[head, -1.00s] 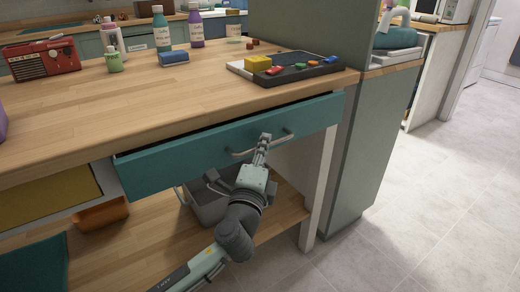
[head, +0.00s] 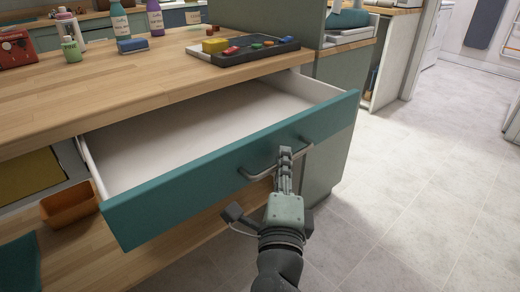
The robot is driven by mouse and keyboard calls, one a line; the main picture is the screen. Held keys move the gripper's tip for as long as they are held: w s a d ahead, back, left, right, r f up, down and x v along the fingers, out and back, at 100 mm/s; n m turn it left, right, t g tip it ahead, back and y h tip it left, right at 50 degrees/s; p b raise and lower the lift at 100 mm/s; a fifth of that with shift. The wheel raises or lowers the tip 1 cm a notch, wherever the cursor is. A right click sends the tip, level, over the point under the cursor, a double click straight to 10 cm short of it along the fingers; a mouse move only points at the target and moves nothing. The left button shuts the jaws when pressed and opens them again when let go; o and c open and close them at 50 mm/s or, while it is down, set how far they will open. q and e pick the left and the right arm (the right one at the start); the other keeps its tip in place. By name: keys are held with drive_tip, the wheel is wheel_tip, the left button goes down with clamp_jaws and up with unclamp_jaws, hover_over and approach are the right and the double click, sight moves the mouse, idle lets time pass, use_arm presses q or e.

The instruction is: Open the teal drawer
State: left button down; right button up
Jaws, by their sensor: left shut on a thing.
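The teal drawer (head: 200,188) stands pulled well out from under the wooden worktop in the head view. Its white inside (head: 190,130) shows and looks empty. A grey bar handle (head: 258,175) sits on its front. My left gripper (head: 285,158) is shut on the handle, near its right part, with the wrist below and in front of the drawer. The right gripper is not in view.
The worktop (head: 110,88) holds a dark tray (head: 243,53) with small coloured items, bottles (head: 120,20) and a blue sponge (head: 132,46). An orange bin (head: 70,205) stands below at the left. Tiled floor (head: 430,190) at the right is clear.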

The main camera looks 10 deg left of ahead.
use_arm(q)
drive_tip(key=shift+s+d, duration=1.15)
drive_tip(key=shift+d, duration=0.3)
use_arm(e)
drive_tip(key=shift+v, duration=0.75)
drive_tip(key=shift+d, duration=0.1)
use_arm(q)
drive_tip(key=c, duration=1.6)
unclamp_jaws()
drive_tip(key=s+f, duration=0.1)
drive_tip(key=s, duration=0.6)
drive_tip(key=shift+s+d, duration=0.2)
drive_tip(key=shift+d, duration=0.25)
